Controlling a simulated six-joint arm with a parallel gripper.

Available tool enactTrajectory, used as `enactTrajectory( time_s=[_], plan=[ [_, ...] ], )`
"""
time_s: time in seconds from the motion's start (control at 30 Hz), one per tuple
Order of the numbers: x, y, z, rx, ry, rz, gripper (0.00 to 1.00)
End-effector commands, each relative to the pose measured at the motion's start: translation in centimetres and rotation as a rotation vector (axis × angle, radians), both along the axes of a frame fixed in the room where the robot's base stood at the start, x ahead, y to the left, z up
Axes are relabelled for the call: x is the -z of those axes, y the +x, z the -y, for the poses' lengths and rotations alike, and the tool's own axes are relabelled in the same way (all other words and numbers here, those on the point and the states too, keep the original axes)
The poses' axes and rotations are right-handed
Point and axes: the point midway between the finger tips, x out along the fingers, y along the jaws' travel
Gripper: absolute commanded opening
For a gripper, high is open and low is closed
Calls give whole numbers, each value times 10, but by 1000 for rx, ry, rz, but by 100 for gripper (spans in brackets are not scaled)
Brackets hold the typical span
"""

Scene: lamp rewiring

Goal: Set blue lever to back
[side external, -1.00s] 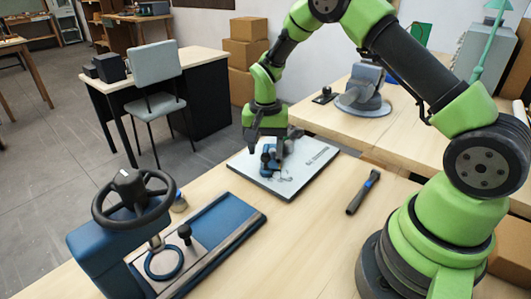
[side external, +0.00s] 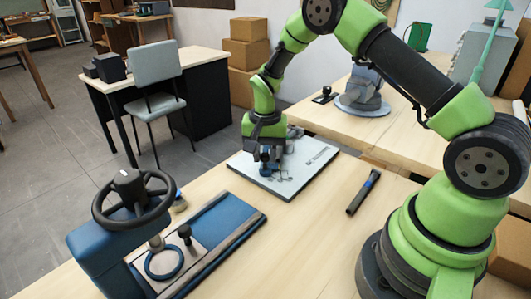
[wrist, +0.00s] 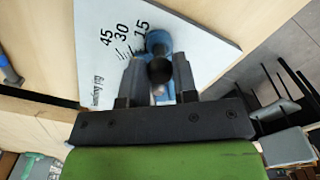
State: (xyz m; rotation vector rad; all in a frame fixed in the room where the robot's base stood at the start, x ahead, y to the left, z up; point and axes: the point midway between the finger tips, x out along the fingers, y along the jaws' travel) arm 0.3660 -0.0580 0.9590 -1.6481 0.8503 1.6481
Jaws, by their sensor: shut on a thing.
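The blue lever (side external: 267,169) stands on a white bending jig plate (side external: 305,173) on the workbench. In the wrist view the lever (wrist: 157,42) shows a blue body with a round black knob, next to the printed marks 15, 30 and 45 on the plate (wrist: 205,48). My gripper (side external: 265,152) is down over the lever. In the wrist view my gripper (wrist: 158,78) has a finger on each side of the knob and is shut on the lever. The fingers partly hide the lever's lower part and its pivot.
A blue fixture with a black handwheel (side external: 132,195) stands at the front left, beside a blue-and-grey base with a small black knob (side external: 185,232). A dark tool with a blue mark (side external: 363,192) lies right of the plate. Bare bench lies between them.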

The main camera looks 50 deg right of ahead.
Motion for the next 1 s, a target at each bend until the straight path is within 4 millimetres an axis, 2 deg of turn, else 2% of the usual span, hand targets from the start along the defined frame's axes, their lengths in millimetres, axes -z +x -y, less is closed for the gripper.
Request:
enactTrajectory(
  time_s=[0.27,0.7,1.0],
  plan=[
    [0,16,-4,122,0,2,0],
    [0,55,-5,444,0,4,0],
    [-1,70,-2,571,1,3,0]
  ],
)
